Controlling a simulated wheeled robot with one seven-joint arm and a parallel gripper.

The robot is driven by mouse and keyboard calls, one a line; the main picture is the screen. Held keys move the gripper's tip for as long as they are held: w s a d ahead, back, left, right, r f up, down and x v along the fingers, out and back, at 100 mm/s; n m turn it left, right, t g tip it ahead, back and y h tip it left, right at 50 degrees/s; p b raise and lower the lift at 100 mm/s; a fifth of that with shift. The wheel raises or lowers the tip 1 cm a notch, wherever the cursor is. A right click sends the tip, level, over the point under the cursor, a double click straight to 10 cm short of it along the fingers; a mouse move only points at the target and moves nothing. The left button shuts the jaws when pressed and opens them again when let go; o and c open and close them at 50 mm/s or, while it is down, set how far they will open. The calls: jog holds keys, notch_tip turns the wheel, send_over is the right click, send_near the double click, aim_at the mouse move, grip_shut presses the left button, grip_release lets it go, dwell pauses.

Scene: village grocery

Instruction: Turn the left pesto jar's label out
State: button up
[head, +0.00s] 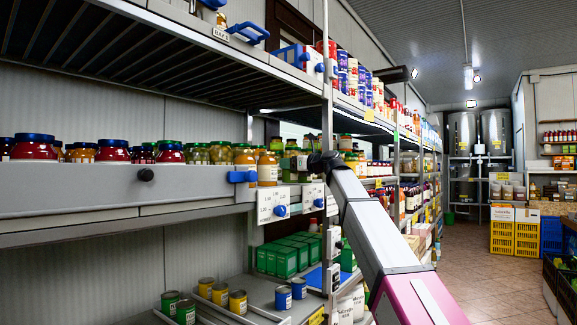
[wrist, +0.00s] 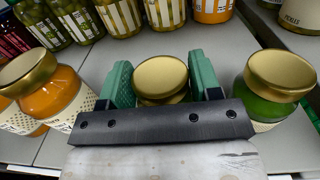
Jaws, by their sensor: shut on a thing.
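A jar with a gold lid (wrist: 161,74) stands between the two teal fingers of my gripper (wrist: 158,84) in the wrist view. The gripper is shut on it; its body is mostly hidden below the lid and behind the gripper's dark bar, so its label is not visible. A second gold-lidded jar, with green contents (wrist: 270,88), stands apart to the right, outside the fingers. A pale label edge shows low on it. In the head view my arm reaches to the middle shelf, and the held jar cannot be made out there.
An orange gold-lidded jar (wrist: 48,90) with a dotted label stands close left of the gripper. Several green jars (wrist: 120,14) line the shelf behind. Grey shelf surface is bare between the held jar and the right one. A shelf upright (head: 327,130) stands near my arm.

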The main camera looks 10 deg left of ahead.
jog(key=m+t+h, duration=0.2)
jog(key=m+t, duration=0.1)
jog(key=t, duration=0.1)
jog(key=shift+f, duration=0.15)
jog(key=shift+f, duration=0.1)
jog(key=o, duration=1.3)
jog(key=v, duration=1.1)
